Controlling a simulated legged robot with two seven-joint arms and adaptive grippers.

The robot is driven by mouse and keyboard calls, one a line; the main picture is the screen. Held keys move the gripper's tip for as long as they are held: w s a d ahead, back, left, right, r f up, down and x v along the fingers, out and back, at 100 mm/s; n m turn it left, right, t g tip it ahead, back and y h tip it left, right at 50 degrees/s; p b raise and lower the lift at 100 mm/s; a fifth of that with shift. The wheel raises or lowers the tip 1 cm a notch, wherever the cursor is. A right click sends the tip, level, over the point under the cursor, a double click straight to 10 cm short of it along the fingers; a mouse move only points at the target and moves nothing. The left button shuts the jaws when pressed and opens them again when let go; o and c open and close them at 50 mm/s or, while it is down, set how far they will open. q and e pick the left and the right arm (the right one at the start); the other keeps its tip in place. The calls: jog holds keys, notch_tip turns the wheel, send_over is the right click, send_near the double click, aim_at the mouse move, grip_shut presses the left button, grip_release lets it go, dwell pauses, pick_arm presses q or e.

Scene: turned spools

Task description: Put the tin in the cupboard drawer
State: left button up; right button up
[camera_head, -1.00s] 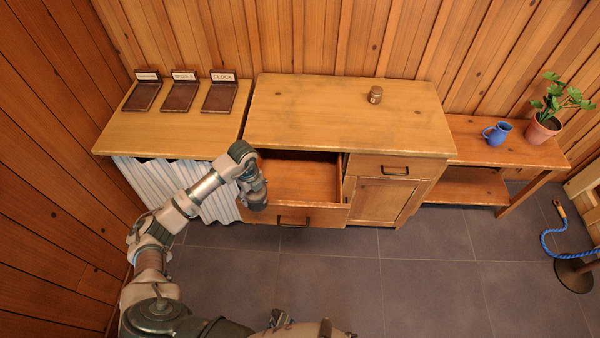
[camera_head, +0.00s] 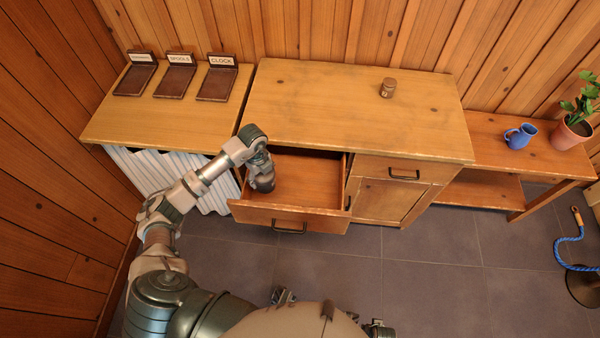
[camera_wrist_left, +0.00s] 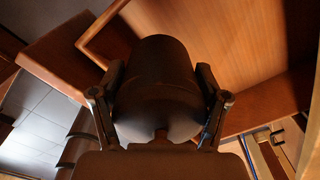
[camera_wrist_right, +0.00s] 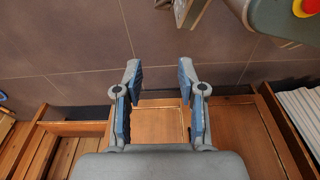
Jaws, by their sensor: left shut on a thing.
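My left gripper (camera_head: 262,180) is over the left part of the open cupboard drawer (camera_head: 312,181). In the left wrist view its fingers are shut on a dark, rounded cylinder, which I take to be the tin (camera_wrist_left: 158,85). The drawer's pale wooden inside (camera_wrist_left: 225,45) shows beyond it. I cannot tell whether the tin touches the drawer floor. In the head view the tin is hard to tell apart from the dark gripper. My right gripper (camera_wrist_right: 157,85) is open and empty in its wrist view.
A small brown jar (camera_head: 387,89) stands on the cupboard top (camera_head: 350,118). Labelled dark stands (camera_head: 175,80) are on the left bench. A blue mug (camera_head: 520,137) and a potted plant (camera_head: 572,130) are on the right shelf. The drawer's middle and right are clear.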

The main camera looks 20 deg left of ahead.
pick_arm(q)
jog(key=shift+w+a+f+b, duration=0.1)
jog(key=shift+f+b, duration=0.05)
jog(key=shift+f, duration=0.35)
jog(key=shift+w+a+f+b, duration=0.1)
jog(key=shift+f+b, duration=0.05)
jog(key=shift+f, duration=0.35)
notch_tip(320, 180, down, 6)
jog(key=shift+r+b, duration=0.25)
jog(key=shift+b, duration=0.15)
notch_tip(320, 180, down, 4)
jog(key=shift+d+f+b, duration=0.1)
jog(key=shift+b, duration=0.25)
pick_arm(e)
notch_tip(320, 180, up, 6)
jog(key=w, duration=0.3)
jog(key=shift+a, duration=0.3)
pick_arm(q)
jog(key=o, duration=1.6)
